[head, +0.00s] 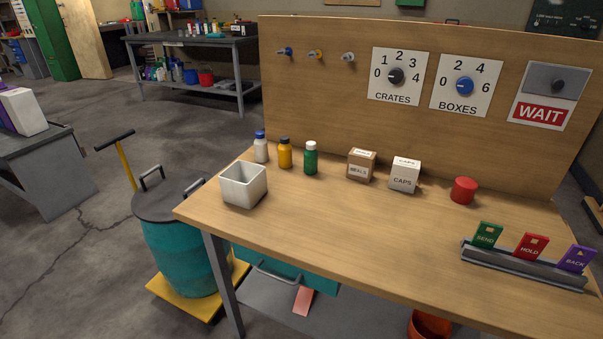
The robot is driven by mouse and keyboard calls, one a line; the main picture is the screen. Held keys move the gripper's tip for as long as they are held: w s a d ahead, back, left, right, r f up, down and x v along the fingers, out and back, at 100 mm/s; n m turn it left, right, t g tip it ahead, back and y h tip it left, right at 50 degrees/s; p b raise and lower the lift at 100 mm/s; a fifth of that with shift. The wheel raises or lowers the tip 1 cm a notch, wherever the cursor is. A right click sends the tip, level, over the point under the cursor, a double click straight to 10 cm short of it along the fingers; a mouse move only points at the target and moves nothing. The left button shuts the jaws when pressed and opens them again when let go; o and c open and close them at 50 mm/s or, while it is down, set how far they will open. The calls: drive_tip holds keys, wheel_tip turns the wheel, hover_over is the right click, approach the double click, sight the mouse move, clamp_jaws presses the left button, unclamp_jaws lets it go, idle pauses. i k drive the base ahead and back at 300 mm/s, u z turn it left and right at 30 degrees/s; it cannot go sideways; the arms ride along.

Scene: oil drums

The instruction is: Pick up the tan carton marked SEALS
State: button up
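The tan carton marked SEALS (361,166) stands upright on the wooden workbench (330,240), toward the back, near the upright board. Its lettering is small but its front label shows. A white carton marked CAPS (404,175) stands just to its right, with a narrow gap between them. A green bottle with a white cap (310,159) stands to its left, apart from it. My gripper is not in view, and nothing covers the tan carton.
A white open bin (243,185) sits at the bench's left corner. Yellow (285,154) and white (261,149) bottles stand behind it. A red cylinder (464,191) and a card rack (522,268) are on the right. The bench's middle front is clear. A teal drum (180,250) stands left.

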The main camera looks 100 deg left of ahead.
sight(361, 163)
drive_tip(key=u, duration=2.8)
